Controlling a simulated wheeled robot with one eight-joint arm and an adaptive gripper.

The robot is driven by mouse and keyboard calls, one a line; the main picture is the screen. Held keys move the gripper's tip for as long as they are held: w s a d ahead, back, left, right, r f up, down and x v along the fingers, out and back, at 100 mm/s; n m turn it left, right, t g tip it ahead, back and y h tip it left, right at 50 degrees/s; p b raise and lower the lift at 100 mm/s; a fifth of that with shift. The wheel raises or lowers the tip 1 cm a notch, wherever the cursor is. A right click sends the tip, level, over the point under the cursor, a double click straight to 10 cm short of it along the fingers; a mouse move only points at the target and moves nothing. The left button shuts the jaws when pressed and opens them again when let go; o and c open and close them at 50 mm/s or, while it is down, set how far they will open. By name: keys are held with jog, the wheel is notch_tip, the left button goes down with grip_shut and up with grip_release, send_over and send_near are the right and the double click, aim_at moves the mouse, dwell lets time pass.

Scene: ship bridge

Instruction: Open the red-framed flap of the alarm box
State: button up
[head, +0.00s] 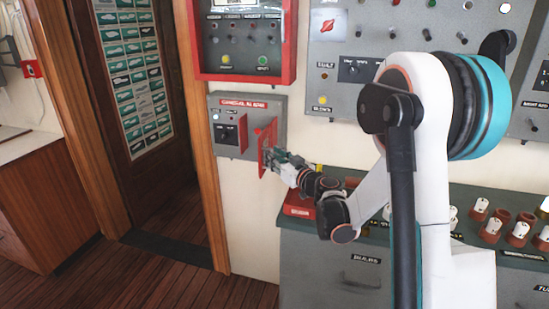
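The alarm box (228,104) is a grey panel with a red "General Alarm" label, on the wall right of the wooden door frame. Its red-framed flap (264,147) stands out from the panel, swung toward the right, seen nearly edge-on. Dark switches (229,134) show uncovered on the box's left part. My gripper (273,157) is at the flap's right side, touching or very near it. The fingers are small and partly hidden by the flap, so I cannot tell whether they are shut on it.
A red-framed panel (239,78) hangs just above the alarm box. A grey cabinet (335,259) with a green top stands below right, with a red box (299,207) and several red holders on it. Open floor (185,285) lies at lower left.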

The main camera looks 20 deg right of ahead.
jog(key=shift+s, duration=0.1)
jog(key=v, duration=1.2)
